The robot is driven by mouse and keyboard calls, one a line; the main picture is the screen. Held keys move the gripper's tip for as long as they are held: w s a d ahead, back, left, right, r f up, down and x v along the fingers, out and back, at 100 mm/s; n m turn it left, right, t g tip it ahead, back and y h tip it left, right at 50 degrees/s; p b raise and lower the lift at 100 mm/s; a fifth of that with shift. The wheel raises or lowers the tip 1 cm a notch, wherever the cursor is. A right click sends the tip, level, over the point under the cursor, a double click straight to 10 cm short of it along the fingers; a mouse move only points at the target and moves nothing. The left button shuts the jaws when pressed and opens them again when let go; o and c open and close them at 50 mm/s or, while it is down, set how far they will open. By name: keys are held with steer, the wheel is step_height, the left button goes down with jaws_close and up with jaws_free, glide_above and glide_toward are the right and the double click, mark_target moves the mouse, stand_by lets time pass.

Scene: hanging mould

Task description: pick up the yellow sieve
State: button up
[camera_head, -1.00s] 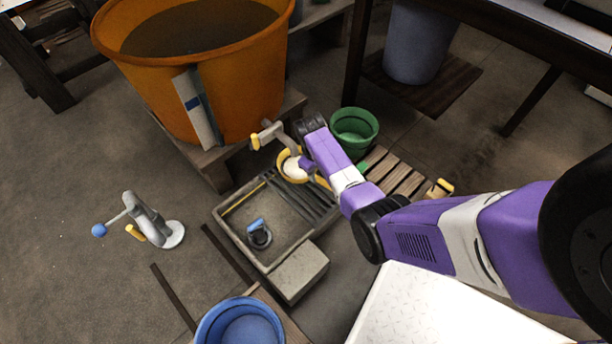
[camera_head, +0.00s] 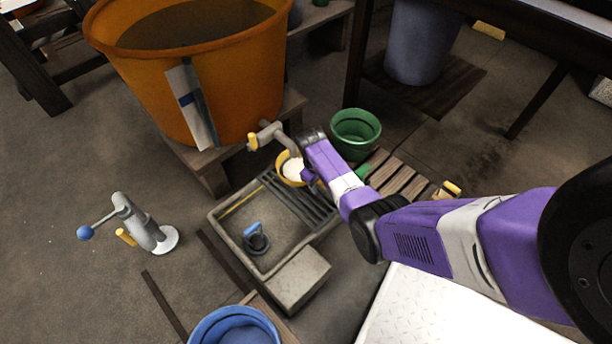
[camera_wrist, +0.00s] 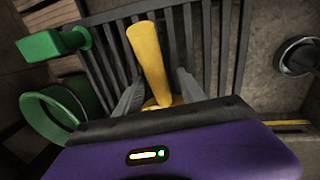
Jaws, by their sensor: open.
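The yellow sieve (camera_head: 281,164), with a white inside, sits over the slatted end of the grey trough (camera_head: 222,229), below the tap of the orange tub. In the wrist view its yellow handle (camera_wrist: 148,55) stands between my two grey fingers. My gripper (camera_wrist: 160,88) is open around the handle, with a finger on each side; I cannot tell whether either finger touches it. In the head view my gripper is mostly hidden behind my arm, at the sieve's right side. The sieve's bowl does not show clearly in the wrist view.
A green bucket (camera_head: 355,132) stands just behind my arm. The orange tub (camera_head: 235,85) with its tap (camera_head: 266,135) is close to the sieve. A blue bucket (camera_head: 235,328) is in front. A grey stand with a blue knob (camera_head: 140,225) is on the floor at left.

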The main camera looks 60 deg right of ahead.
steer(key=shift+c, duration=0.5)
jaws_close()
steer(key=shift+r+p, duration=0.3)
